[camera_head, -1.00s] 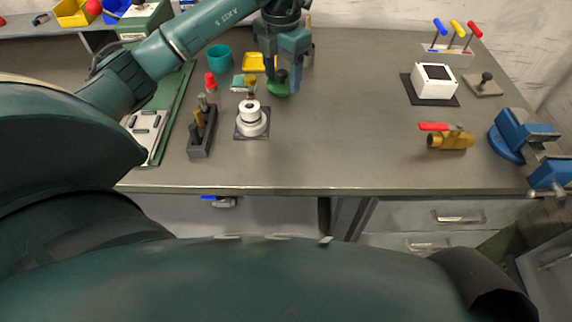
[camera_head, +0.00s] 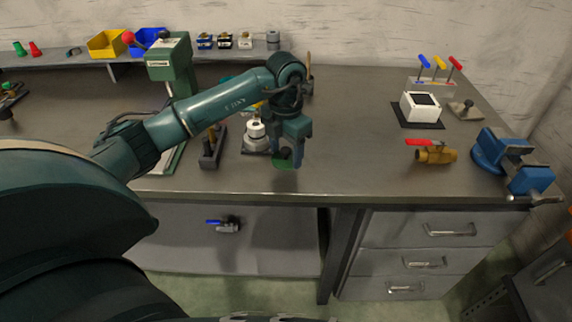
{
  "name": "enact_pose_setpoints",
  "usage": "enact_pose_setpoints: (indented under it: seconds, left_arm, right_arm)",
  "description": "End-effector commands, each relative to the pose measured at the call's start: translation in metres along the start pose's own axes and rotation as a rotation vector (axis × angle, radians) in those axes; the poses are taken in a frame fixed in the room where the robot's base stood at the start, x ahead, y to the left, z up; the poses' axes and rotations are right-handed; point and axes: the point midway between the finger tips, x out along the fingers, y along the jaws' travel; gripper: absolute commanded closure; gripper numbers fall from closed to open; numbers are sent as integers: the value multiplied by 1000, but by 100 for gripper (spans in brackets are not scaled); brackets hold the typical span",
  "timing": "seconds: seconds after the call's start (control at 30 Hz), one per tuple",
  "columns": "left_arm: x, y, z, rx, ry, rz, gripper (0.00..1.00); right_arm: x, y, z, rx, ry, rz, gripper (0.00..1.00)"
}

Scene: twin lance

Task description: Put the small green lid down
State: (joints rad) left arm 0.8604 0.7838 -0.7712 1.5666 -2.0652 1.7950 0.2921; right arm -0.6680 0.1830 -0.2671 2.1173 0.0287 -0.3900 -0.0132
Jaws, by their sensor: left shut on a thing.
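The small green lid (camera_head: 283,163) is a green disc with a dark knob. My left gripper (camera_head: 290,153) points down and is shut on the lid by its knob, over the front middle of the grey workbench (camera_head: 350,160). I cannot tell whether the lid touches the bench top. The white round piece (camera_head: 255,131) on its dark mat is just left of the gripper. My right gripper is not in view.
A dark block with upright pegs (camera_head: 212,150) stands left of the white piece. To the right are a white box (camera_head: 420,106), a brass valve with a red handle (camera_head: 434,155) and a blue vise (camera_head: 515,160). The bench between gripper and valve is clear.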

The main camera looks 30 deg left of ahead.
Motion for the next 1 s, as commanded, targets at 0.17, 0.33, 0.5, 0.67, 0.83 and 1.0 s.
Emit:
enact_pose_setpoints:
  seconds: [0.17,0.33,0.5,0.67,0.83,1.0]
  left_arm:
    - [14,-1,0,1,1,-1,63]
    - [37,-1,0,0,1,-2,63]
    - [44,0,0,1,-2,0,63]
    - [45,0,0,1,-2,0,63]
    - [46,0,0,1,-2,0,35]
    - [46,0,0,1,-2,0,21]
  right_arm:
    - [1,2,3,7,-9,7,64]
    - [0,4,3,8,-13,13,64]
    - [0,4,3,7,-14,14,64]
    - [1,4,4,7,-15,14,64]
    - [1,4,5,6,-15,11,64]
    - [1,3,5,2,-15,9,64]
